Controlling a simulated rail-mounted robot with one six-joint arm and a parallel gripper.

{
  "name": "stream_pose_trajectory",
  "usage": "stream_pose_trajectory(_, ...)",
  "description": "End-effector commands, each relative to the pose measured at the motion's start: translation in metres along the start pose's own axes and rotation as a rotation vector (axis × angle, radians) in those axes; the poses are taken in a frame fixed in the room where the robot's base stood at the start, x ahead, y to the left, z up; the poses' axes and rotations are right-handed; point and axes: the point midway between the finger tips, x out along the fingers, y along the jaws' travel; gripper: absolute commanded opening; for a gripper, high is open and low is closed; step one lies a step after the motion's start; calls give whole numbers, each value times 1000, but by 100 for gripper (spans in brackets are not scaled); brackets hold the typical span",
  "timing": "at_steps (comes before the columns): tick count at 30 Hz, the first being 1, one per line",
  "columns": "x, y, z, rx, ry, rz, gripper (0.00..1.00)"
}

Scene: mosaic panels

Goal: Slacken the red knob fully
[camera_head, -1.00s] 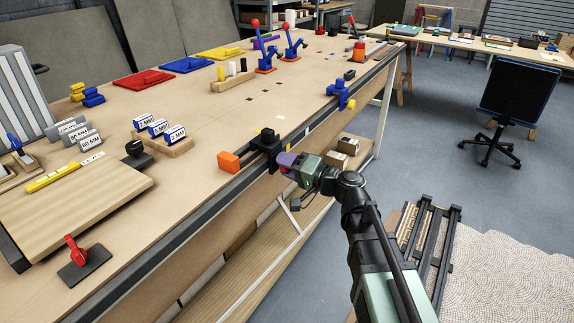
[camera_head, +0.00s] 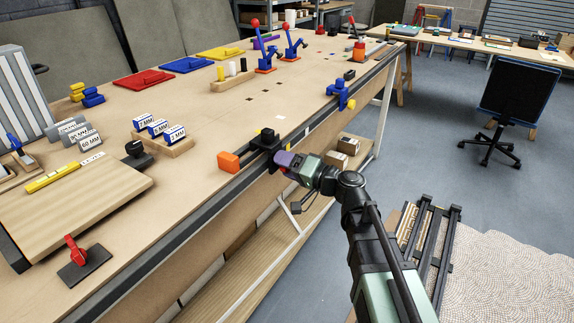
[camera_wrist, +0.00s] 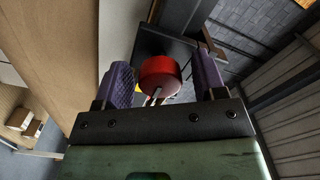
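The red knob (camera_wrist: 160,76) sits on a black clamp block (camera_head: 267,142) at the bench's front edge. A small red part of the knob shows at my gripper in the head view (camera_head: 283,170). My gripper (camera_wrist: 162,66) has two purple fingers, one on each side of the knob. In the wrist view a gap shows between the knob and each finger, so the gripper looks open around it. A pale rod-like piece shows at the near end of the knob. The knob's far side is hidden.
A blue clamp (camera_head: 341,94) stands further along the rail. Below is a wooden shelf with boxes (camera_head: 348,146). The floor to the right is clear near the chair (camera_head: 515,95).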

Motion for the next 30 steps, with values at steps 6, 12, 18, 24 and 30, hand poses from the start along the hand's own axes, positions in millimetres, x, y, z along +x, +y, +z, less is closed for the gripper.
stream_pose_trajectory(6,0,0,0,1,0,0,65)
stream_pose_trajectory(12,-19,-1,1,1,2,1,65)
stream_pose_trajectory(18,-70,-1,1,1,4,2,65)
stream_pose_trajectory(24,-104,0,0,1,1,0,65)
stream_pose_trajectory(30,-109,0,0,1,0,0,65)
